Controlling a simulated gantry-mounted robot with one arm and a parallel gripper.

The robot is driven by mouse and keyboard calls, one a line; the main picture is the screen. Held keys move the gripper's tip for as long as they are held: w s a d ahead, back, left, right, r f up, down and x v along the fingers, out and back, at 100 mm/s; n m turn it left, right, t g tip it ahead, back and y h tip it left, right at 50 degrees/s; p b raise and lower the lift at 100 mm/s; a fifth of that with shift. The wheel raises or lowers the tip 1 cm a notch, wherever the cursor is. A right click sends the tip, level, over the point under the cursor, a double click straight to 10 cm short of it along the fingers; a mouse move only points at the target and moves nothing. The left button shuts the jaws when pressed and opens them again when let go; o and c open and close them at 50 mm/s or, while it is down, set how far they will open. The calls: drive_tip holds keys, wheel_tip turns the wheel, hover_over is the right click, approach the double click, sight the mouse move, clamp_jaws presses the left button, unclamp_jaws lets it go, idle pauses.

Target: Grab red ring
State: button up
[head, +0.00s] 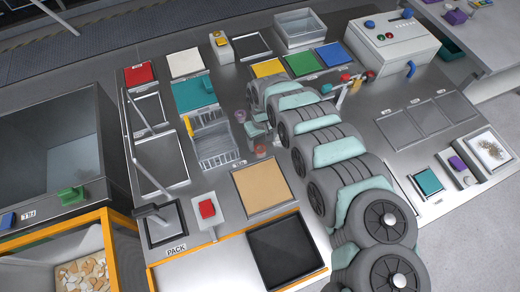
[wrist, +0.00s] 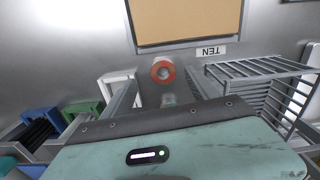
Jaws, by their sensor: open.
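A red ring (wrist: 162,70) with a grey centre shows in the wrist view, just below the tan board and left of the TEN label. I cannot tell whether it lies flat or sits around a post. In the head view, a small reddish piece (head: 261,151) beside my gripper appears to be this ring. My gripper (head: 258,138) is open above the steel worktop. In the wrist view its two fingers (wrist: 162,92) stand to either side of the ring's line, with the ring apart from them and nothing visibly held.
The tan board (head: 262,188) lies close to the ring. A wire basket (head: 212,145) stands left of my gripper. A small pinkish piece (head: 240,116) is behind it. A black tray (head: 285,250) lies nearer the front. Bare steel surrounds the ring.

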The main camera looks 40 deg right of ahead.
sight(260, 151)
drive_tip(key=f, duration=0.3)
drive_tip(key=shift+w+a+f+b, duration=0.25)
drive_tip(key=shift+w+b, duration=0.05)
drive_tip(key=shift+w, duration=0.1)
drive_tip(key=shift+d+f, duration=0.1)
drive_tip(key=shift+f, duration=0.65)
drive_tip(key=shift+c, duration=0.2)
drive_tip(key=c, duration=1.4)
drive_tip(key=shift+r, duration=0.1)
